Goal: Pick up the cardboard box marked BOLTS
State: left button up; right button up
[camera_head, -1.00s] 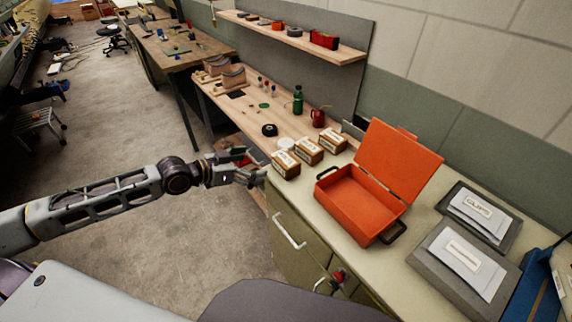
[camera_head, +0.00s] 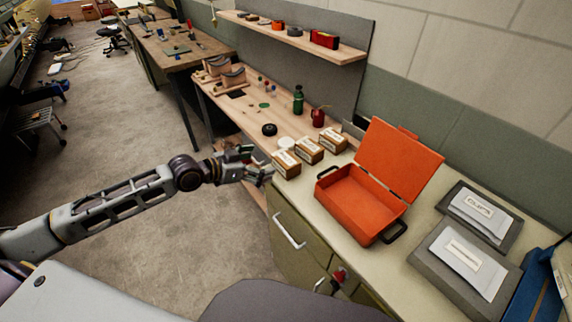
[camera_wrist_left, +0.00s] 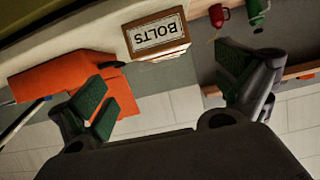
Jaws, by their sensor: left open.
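The cardboard box marked BOLTS (camera_wrist_left: 157,34) shows in the left wrist view, upside down, with its white label facing the camera. In the head view three small brown boxes stand in a row on the counter, their labels too small to read. The nearest box (camera_head: 286,164) appears to be the BOLTS one. My left gripper (camera_head: 259,164) is open and empty just left of that box, off the counter's edge. In the wrist view the box lies beyond and between my spread green-padded fingers (camera_wrist_left: 168,82). My right gripper is out of view.
The other two boxes, a middle one (camera_head: 309,151) and a far one (camera_head: 332,140), stand close behind. An open orange toolbox (camera_head: 350,205) stands to the right.

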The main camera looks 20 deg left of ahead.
aim_at(284, 159)
pick_arm(q)
jog(key=x, duration=0.4)
jog(key=shift+r, duration=0.1)
jog(key=shift+x, duration=1)
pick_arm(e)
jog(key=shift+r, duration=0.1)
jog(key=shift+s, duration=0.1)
